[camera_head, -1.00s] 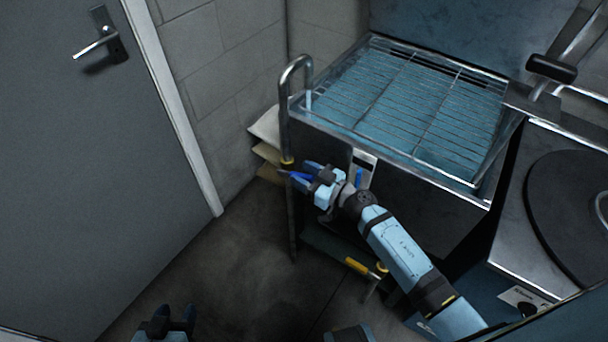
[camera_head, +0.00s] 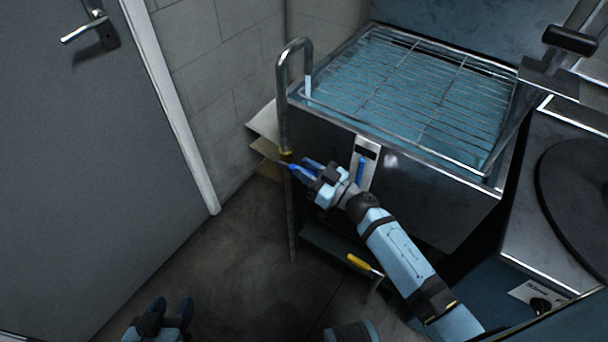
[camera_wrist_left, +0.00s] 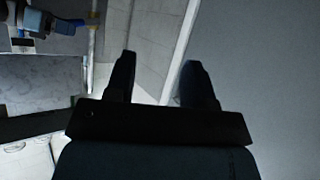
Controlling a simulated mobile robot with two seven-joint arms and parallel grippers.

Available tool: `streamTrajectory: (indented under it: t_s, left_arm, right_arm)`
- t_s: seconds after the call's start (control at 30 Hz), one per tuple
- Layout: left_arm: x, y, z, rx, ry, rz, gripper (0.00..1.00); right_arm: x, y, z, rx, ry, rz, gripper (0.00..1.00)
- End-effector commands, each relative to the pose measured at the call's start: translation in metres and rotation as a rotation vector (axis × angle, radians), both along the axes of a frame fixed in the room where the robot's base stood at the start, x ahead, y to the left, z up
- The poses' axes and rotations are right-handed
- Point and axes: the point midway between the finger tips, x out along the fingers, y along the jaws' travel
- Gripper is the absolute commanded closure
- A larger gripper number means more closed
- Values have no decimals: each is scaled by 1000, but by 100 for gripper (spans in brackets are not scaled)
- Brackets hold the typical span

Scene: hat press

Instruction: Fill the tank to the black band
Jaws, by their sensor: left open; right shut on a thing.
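The metal tank (camera_head: 400,185) stands at the right with water (camera_head: 345,85) under a wire rack. A bent spout pipe (camera_head: 283,110) rises at its left corner, with a pale stream (camera_head: 308,86) below its mouth. A gauge plate (camera_head: 373,175) on the tank front shows a blue column (camera_head: 361,169) below a dark band (camera_head: 367,151); the exact gap is too small to tell. My right gripper (camera_head: 300,170) is shut on the blue valve handle (camera_head: 293,168) beside the pipe. My left gripper (camera_head: 170,305) is open and empty, low at the left; its fingers also show in the left wrist view (camera_wrist_left: 160,75).
A yellow handle (camera_head: 360,262) sits on low pipework under the tank. A round dark plate (camera_head: 580,200) is on the machine at the right. A grey door (camera_head: 80,180) closes off the left. The floor (camera_head: 235,255) between door and tank is clear.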

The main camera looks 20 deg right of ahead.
Motion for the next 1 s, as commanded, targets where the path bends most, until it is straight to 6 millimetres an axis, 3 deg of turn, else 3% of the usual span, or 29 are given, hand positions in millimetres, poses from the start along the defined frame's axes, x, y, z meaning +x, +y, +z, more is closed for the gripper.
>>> streamTrajectory:
  t_s: [0.07,0.3,0.43,0.8,0.83,0.9,1.0]
  left_arm:
    - [4,-4,-6,-25,-38,-6,51]
    - [23,-30,45,-166,-283,-47,51]
    - [25,-36,65,-215,-358,-61,51]
    - [25,-38,72,-228,-377,-65,51]
    - [25,-38,72,-228,-377,-64,51]
    - [25,-38,72,-228,-377,-64,51]
    - [25,-38,72,-227,-377,-64,51]
  right_arm:
    - [-2,0,-15,35,-39,1,100]
    - [-4,-3,-24,129,-160,1,100]
    - [-4,-3,-25,152,-193,-1,100]
    - [-5,-4,-23,159,-202,-2,100]
    - [-5,-4,-23,158,-201,-2,72]
    - [-5,-4,-23,158,-201,-2,56]
    - [-5,-4,-23,159,-202,-2,53]
